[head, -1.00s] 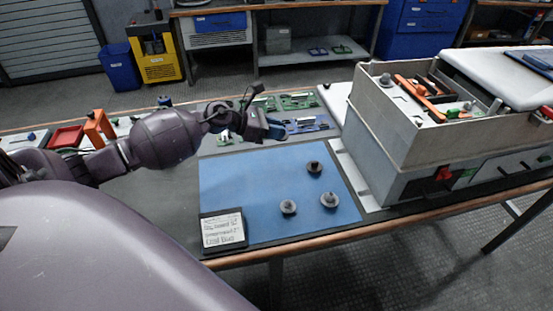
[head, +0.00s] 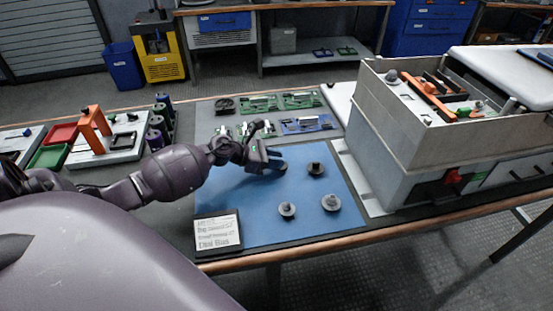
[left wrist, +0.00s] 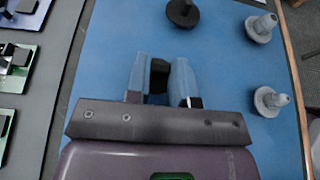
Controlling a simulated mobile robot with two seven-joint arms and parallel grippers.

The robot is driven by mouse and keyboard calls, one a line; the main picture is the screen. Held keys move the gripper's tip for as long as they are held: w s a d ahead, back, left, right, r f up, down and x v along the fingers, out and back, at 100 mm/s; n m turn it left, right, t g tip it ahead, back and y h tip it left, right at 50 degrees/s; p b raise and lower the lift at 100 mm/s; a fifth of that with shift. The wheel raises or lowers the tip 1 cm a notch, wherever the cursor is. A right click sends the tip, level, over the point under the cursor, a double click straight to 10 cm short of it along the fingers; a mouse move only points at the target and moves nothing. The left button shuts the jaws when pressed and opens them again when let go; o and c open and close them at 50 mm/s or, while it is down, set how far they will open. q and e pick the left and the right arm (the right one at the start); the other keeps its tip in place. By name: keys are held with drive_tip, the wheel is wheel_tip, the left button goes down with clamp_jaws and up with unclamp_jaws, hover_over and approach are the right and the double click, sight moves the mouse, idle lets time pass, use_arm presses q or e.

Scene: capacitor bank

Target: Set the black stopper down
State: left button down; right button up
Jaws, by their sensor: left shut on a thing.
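My left gripper (head: 278,163) is low over the back part of the blue mat (head: 240,205), left of the knobbed pieces. In the left wrist view its two blue-grey fingers (left wrist: 163,80) are shut on a small black thing (left wrist: 158,76), which I take to be the black stopper. Most of it is hidden by the fingers, and I cannot tell whether it touches the mat. A dark knobbed piece (head: 316,169) stands on the mat to the right of the gripper, apart from it; it also shows in the left wrist view (left wrist: 183,12). My right gripper is not in view.
Two grey knobbed pieces (head: 287,210) (head: 330,203) stand nearer the mat's front. A label plate (head: 218,232) lies at its front left. A large grey cabinet (head: 390,155) bounds the right side. Circuit boards (head: 307,124) lie behind. The mat's left part is clear.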

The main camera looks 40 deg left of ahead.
use_arm(q)
drive_tip(key=shift+r, duration=0.1)
drive_tip(key=c, duration=1)
unclamp_jaws()
drive_tip(key=shift+s+a+r, duration=0.15)
drive_tip(key=p+v, duration=0.1)
drive_tip(key=v, duration=1)
drive_tip(key=shift+s+a, duration=0.15)
drive_tip(key=shift+s, duration=0.1)
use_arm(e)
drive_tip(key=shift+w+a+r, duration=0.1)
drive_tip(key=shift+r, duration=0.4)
use_arm(q)
drive_tip(key=shift+r, duration=0.1)
